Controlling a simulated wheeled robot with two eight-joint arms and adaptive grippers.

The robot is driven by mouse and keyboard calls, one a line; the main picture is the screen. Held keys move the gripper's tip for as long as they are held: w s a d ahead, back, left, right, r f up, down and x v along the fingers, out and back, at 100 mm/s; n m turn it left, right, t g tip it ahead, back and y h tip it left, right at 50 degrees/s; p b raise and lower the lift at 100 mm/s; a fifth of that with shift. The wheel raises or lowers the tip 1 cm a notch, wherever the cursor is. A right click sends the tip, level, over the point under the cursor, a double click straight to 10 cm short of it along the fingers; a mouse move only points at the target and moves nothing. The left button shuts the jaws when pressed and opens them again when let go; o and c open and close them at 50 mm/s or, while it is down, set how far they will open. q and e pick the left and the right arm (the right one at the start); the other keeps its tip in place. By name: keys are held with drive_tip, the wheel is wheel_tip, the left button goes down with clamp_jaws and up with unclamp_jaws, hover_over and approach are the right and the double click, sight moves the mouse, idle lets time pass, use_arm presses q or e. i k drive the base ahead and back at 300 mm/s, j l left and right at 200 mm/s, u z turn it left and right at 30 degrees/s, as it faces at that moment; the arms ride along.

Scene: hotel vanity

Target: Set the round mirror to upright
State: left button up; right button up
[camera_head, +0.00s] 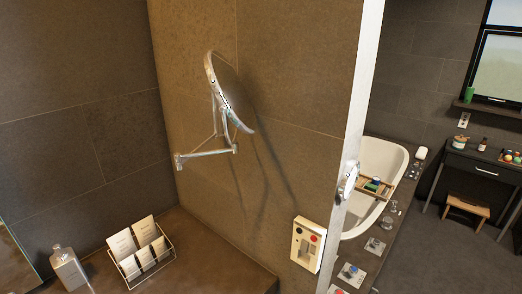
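The round mirror (231,91) is fixed to the brown tiled wall by a folding metal arm (206,153). It has a pale metal rim, and its dark glass is seen at a steep angle. The disc leans, with its upper edge toward the left and its lower edge toward the right, above the arm's end joint. Nothing touches it. Neither of my grippers is in the head view.
Below the mirror, a brown counter (205,251) holds a wire rack (141,252) of cards and a grey bottle (68,268). A white panel with buttons (307,245) is on the wall at right. Past the wall's edge are a bathtub (354,222) and a dark table (484,166).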

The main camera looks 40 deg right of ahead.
sight(229, 90)
drive_tip(key=k+l+z, duration=0.1)
drive_tip(key=l, duration=0.35)
drive_tip(key=k+l+z, duration=0.15)
drive_tip(key=l, duration=0.3)
drive_tip(key=k+l+z, duration=0.1)
drive_tip(key=l, duration=0.35)
